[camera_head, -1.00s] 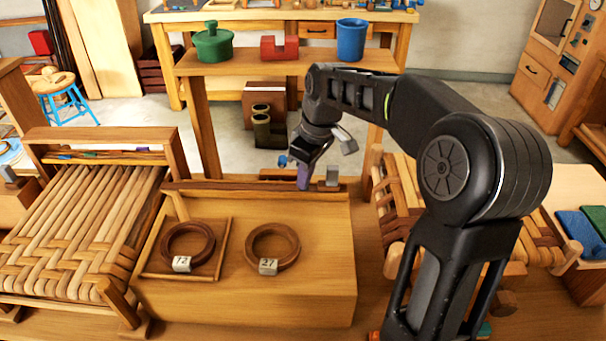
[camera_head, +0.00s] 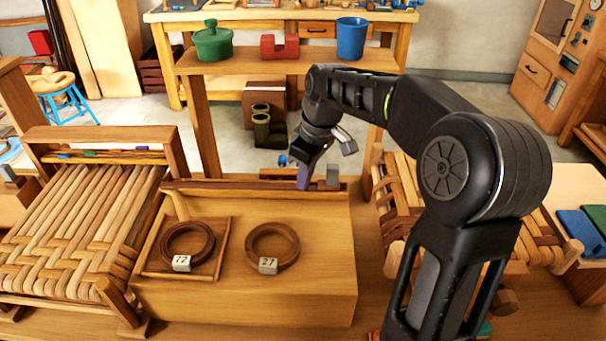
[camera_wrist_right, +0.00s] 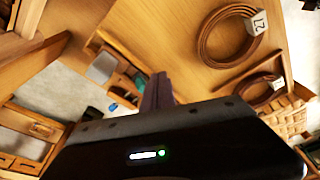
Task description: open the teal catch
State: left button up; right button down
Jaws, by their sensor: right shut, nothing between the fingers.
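My right gripper (camera_head: 304,180) is shut and empty, pointing down at the back edge of the wooden box, beside a small grey block (camera_head: 332,176). Its closed dark fingers also show in the right wrist view (camera_wrist_right: 157,92). A small teal piece (camera_wrist_right: 140,81) shows just left of the fingers there; contact cannot be told. In the head view another teal bit (camera_head: 486,329) shows at the bottom right, mostly hidden by my arm. I cannot tell which, if either, is the teal catch. My left gripper is not in view.
Two brown coils tagged 72 (camera_head: 188,243) and 27 (camera_head: 272,247) lie on the box top (camera_head: 320,290). A woven seat (camera_head: 80,230) stands at left, another (camera_head: 395,190) at right behind my arm. A shelf (camera_head: 260,65) with pots stands behind.

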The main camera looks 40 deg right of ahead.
jog(key=shift+b+x, duration=0.55)
jog(key=shift+x, duration=0.35)
jog(key=shift+s+d, duration=0.1)
jog(key=shift+d, duration=0.1)
jog(key=shift+w+d+p, duration=0.2)
jog(key=shift+w+d, duration=0.35)
jog(key=shift+w, duration=0.2)
jog(key=shift+w+d+p, duration=0.15)
jog(key=shift+w+d, duration=0.4)
jog(key=shift+w, duration=0.2)
jog(key=shift+r, duration=0.1)
jog(key=p+v, duration=0.2)
jog(key=a+p+v, duration=0.1)
jog(key=p+v, duration=0.1)
jog(key=v, duration=0.1)
jog(key=p+v, duration=0.2)
jog(key=v, duration=0.1)
jog(key=shift+w+a, duration=0.1)
jog(key=shift+a, duration=0.25)
